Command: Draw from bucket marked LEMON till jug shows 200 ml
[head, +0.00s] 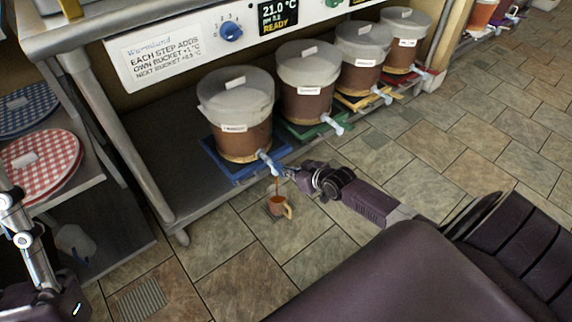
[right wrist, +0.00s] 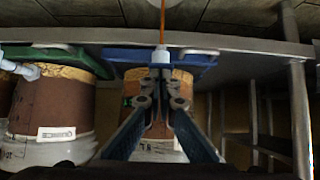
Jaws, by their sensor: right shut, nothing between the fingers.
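The nearest brown bucket (head: 243,135) has a pale lid and a small label too blurred to read. Its pale tap (head: 268,162) points out over the floor. A thin orange-brown stream falls from the tap toward a small jug (head: 277,206) with a tan handle below it. The jug's level and marks are too small to read. My right gripper (head: 288,174) is shut and empty, close beside the tap. In the right wrist view its fingertips (right wrist: 161,78) are together at the tap, and the stream (right wrist: 162,22) shows beyond them.
Several similar buckets stand in a row to the right, including one on a green tray (head: 310,128). The nearest sits on a blue tray (head: 222,165). A heater panel (head: 190,42) hangs above. A shelf with checked cloth covers (head: 38,157) is left. Tiled floor is clear on the right.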

